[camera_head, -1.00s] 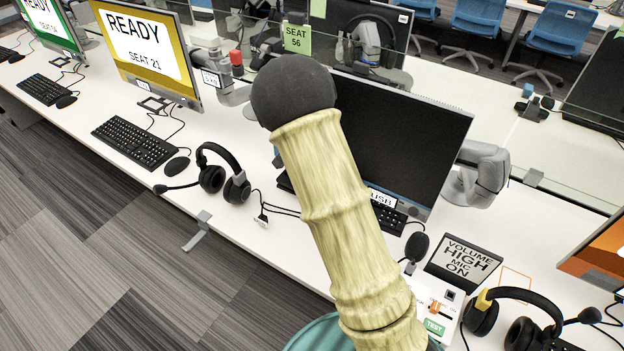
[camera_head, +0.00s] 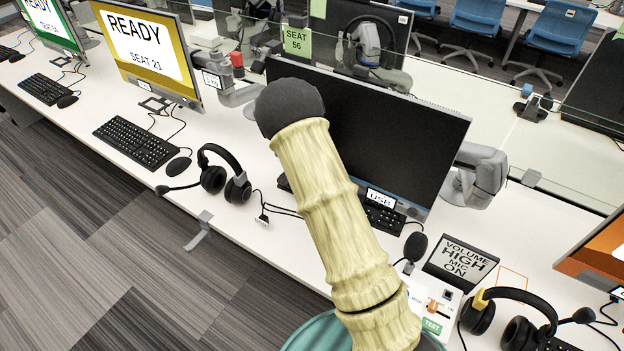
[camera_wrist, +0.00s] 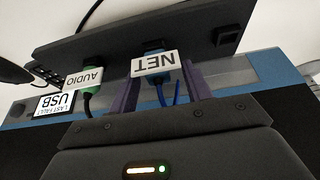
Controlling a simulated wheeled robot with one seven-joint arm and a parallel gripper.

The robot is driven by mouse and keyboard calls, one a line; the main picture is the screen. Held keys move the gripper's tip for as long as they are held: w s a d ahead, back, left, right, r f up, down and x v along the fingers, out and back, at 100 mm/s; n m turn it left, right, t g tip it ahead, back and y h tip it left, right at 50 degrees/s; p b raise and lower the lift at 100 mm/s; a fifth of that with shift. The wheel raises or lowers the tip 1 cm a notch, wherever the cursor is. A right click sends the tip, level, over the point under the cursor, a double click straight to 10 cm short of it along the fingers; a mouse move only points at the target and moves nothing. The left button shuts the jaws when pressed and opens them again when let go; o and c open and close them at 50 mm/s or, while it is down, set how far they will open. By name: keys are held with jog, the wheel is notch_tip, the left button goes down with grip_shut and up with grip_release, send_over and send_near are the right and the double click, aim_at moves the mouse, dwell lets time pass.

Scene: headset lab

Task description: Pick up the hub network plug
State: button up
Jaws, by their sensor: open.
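The hub network plug (camera_wrist: 153,48) is blue, with a white NET tag (camera_wrist: 155,64) and a blue cable hanging from it. It sits in a dark hub panel (camera_wrist: 205,33) in the wrist view. My gripper (camera_wrist: 157,85) is open, with its two purple fingers on either side of the blue cable, below the tag. I cannot tell whether either finger touches the plug. A green plug with an AUDIO tag (camera_wrist: 84,78) sits just left of my left finger. In the head view my gripper and the plug are hidden behind my own arm.
A black monitor (camera_head: 400,130) stands behind my arm, with a USB tag (camera_head: 381,198) at its lower edge. A headset (camera_head: 225,175) lies to the left, and another headset (camera_head: 515,315) with a volume sign (camera_head: 462,262) to the right. An empty port (camera_wrist: 228,35) is right of the plug.

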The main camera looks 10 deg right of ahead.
jog(key=shift+w+d+f, duration=0.15)
jog(key=shift+d+f, duration=0.05)
jog(key=shift+f, duration=0.25)
jog(key=shift+c, duration=0.4)
jog(key=c, duration=1)
